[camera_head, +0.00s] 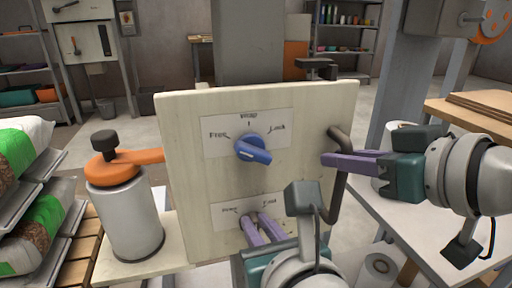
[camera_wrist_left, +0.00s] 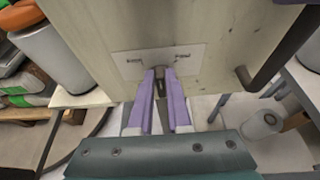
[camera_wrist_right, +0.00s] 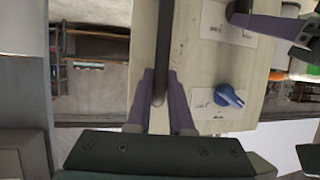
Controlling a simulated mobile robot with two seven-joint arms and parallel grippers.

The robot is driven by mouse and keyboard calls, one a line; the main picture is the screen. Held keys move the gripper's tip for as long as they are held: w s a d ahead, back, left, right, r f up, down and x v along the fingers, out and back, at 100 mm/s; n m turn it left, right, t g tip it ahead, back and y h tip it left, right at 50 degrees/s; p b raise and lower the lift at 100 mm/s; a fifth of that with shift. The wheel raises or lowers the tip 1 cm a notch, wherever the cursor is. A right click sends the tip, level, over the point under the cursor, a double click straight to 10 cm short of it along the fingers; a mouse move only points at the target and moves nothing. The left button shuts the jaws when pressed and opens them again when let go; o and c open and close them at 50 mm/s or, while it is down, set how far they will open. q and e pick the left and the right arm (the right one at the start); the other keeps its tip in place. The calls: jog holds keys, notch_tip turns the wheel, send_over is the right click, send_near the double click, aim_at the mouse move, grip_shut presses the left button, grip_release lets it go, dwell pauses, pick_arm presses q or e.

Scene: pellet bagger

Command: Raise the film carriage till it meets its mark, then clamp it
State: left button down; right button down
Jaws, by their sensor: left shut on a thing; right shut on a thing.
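A pale upright panel (camera_head: 180,120) faces me. Its upper label carries a blue knob (camera_head: 253,148), its thick end towards the lower right. The knob also shows in the right wrist view (camera_wrist_right: 228,96). My left gripper (camera_head: 258,220) is shut on a small dark lever (camera_wrist_left: 160,88) at the panel's lower label (camera_wrist_left: 130,60); the fingers partly hide it. My right gripper (camera_head: 330,160) is shut on a dark bent handle (camera_head: 340,195) at the panel's right side, also seen in the right wrist view (camera_wrist_right: 165,40). I cannot make out the film carriage or its mark.
A grey canister with an orange top (camera_head: 128,215) stands left of the panel. Stacked bags (camera_head: 25,150) lie at far left. A white table (camera_head: 425,220) is at right, with a white roll (camera_head: 380,268) below. A dark bracket (camera_head: 317,66) shows above the panel.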

pick_arm(q)
jog(key=c, duration=0.9)
grip_release()
jog(key=shift+o, duration=0.2)
jog(key=v, duration=1.2)
